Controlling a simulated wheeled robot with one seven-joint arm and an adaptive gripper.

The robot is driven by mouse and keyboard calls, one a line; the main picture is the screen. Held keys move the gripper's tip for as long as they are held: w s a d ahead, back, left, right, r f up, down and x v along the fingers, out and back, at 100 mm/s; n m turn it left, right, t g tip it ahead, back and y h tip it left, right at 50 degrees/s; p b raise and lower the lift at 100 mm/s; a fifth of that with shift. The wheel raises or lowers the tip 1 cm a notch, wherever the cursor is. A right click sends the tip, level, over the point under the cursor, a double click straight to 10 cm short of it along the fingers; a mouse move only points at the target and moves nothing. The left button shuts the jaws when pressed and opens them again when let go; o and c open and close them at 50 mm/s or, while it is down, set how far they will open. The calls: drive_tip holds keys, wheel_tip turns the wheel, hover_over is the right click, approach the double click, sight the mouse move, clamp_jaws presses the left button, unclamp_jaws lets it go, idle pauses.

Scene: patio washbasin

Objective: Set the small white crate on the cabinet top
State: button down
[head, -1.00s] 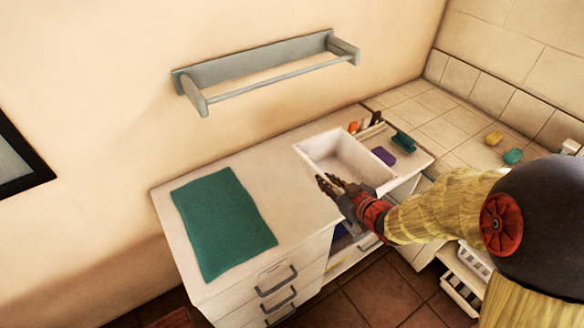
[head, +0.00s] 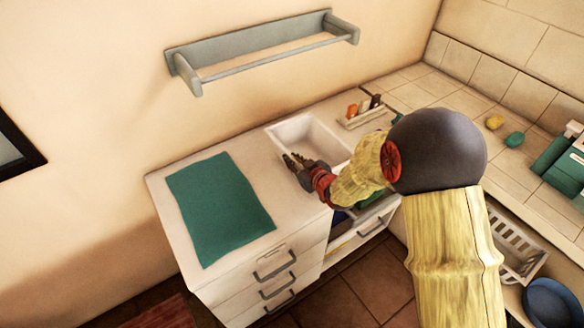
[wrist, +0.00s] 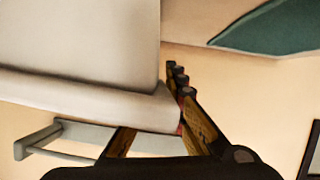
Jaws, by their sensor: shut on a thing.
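The small white crate (head: 284,133), an open box with a pale inside, is over the cabinet top (head: 165,185), right of the green cloth. My gripper (head: 291,161) is shut on its near rim, by the front left corner. In the wrist view the crate's wall (wrist: 80,40) and rim (wrist: 80,95) fill the left, with my fingertips (wrist: 180,75) at the rim's end. I cannot tell whether the crate's underside touches the top. My arm hides part of its right side.
The green cloth (head: 220,210) lies flat on the left of the top. A narrow tray (head: 372,116) with small upright items stands behind right. A grey rail (head: 262,52) is on the wall above. A drawer (head: 350,243) hangs open below. A slotted white basket (head: 515,248) sits at lower right.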

wheel_tip(320, 180, down, 3)
drive_tip(key=shift+w+a+f+b, duration=0.1)
drive_tip(key=shift+a+f+b, duration=0.1)
drive_tip(key=shift+b, duration=0.25)
drive_tip(key=c, duration=1.8)
unclamp_jaws()
drive_tip(key=shift+d, duration=0.1)
drive_tip(key=shift+c, duration=0.2)
drive_tip(key=p+v, duration=0.2)
drive_tip(key=v, duration=1)
